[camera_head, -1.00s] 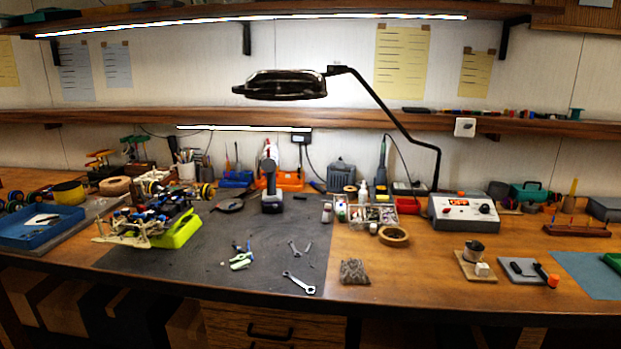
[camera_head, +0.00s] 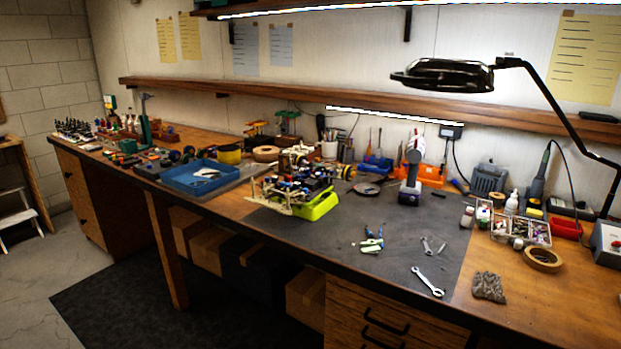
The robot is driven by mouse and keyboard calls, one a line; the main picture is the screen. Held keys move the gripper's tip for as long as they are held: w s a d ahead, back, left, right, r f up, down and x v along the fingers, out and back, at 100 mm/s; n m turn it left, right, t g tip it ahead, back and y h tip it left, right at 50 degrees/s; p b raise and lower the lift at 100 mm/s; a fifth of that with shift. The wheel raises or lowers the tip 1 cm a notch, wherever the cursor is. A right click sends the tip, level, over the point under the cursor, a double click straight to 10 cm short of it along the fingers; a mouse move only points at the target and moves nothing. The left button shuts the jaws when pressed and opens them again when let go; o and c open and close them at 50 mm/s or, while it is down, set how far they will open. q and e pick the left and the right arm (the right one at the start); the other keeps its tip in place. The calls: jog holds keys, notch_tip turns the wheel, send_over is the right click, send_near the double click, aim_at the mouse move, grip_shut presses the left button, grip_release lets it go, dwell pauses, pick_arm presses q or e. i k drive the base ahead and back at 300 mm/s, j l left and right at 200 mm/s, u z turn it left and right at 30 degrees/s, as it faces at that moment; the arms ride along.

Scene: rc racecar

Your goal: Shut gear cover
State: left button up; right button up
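The RC racecar (camera_head: 298,186) sits on the dark mat, propped on a bright yellow-green stand (camera_head: 320,206). Its chassis holds several blue, red and dark parts, with wheels at the far side. The gear cover is too small to make out at this distance, so I cannot tell whether it is open or shut. Neither of my grippers is in view.
A blue tray (camera_head: 200,176) lies left of the car. A wrench (camera_head: 427,282) and small tools lie on the dark mat (camera_head: 350,265). A magnifier lamp (camera_head: 442,75) hangs over the right side. Floor is free at the left.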

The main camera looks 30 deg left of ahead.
aim_at(343, 150)
jog(key=z, duration=0.4)
jog(key=j+z, duration=0.6)
jog(key=z, duration=0.2)
jog(key=k+j+z, duration=0.15)
jog(key=z, duration=0.25)
jog(key=k+j+z, duration=0.15)
jog(key=j+z, duration=0.25)
jog(key=k+j+z, duration=0.25)
jog(key=z, duration=0.2)
jog(key=k+j+z, duration=0.25)
jog(key=z, duration=0.2)
jog(key=k+z, duration=0.45)
